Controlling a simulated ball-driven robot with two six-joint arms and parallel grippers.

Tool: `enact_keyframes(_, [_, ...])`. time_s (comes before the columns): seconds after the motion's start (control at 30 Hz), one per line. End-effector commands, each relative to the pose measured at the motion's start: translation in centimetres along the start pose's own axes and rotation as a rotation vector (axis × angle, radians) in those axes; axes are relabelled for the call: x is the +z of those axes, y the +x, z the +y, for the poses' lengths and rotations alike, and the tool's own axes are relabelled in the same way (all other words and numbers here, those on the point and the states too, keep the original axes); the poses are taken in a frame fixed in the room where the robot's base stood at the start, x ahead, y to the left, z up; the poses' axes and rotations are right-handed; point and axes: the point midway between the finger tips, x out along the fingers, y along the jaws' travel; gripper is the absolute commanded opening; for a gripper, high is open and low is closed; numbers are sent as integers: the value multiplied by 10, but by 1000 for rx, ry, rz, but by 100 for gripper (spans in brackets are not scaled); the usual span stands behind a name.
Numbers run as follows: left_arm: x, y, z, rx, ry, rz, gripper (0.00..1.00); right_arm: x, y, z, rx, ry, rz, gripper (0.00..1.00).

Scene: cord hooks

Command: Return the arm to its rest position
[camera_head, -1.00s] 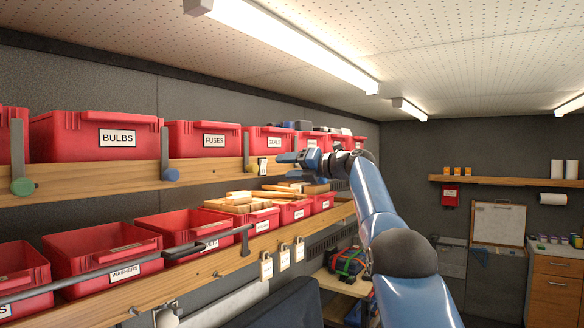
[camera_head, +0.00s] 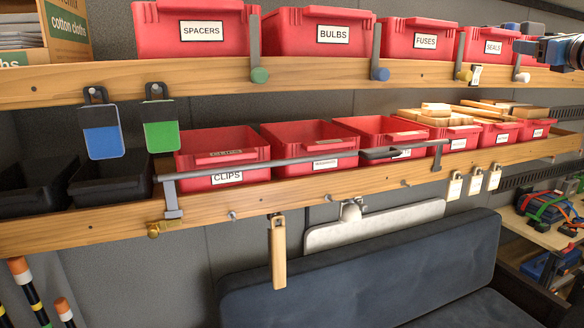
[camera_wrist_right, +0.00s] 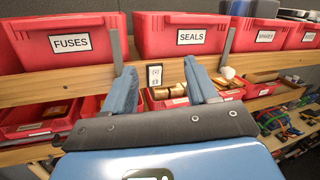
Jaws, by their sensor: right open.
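My right gripper (camera_head: 530,47) shows at the right edge of the head view, in front of the upper shelf by the SEALS bin (camera_head: 487,46). Most of my right arm is out of the picture. In the right wrist view its two blue fingers (camera_wrist_right: 162,88) stand wide apart with nothing between them. Behind them are the SEALS bin (camera_wrist_right: 180,38) and a small white label plate (camera_wrist_right: 155,75) on the shelf edge. My left gripper is in neither view.
Upper posts end in green (camera_head: 260,75), blue (camera_head: 380,74), yellow (camera_head: 464,75) and white (camera_head: 522,77) knobs. Blue (camera_head: 102,138) and green (camera_head: 161,135) tags hang at left. A grey rail (camera_head: 290,161) crosses the lower bins. A dark padded seat (camera_head: 365,265) lies below.

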Motion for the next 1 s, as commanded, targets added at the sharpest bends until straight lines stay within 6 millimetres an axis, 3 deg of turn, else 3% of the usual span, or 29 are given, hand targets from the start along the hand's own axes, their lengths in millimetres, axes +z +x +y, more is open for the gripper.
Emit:
enact_keyframes(0.13, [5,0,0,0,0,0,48,-28,5,-28,-172,-453,-28,58])
enact_keyframes(0.2, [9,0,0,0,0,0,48,-53,9,-33,-249,-661,-19,58])
enact_keyframes(0.33, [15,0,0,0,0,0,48,-107,13,-31,-363,-983,23,58])
enact_keyframes(0.47, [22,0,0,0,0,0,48,-166,12,-17,-447,-1249,81,58])
enact_keyframes(0.77, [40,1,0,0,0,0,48,-303,-14,49,-566,-1754,236,58])
enact_keyframes(1.0, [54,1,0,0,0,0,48,-401,-58,124,-603,-2089,354,58])
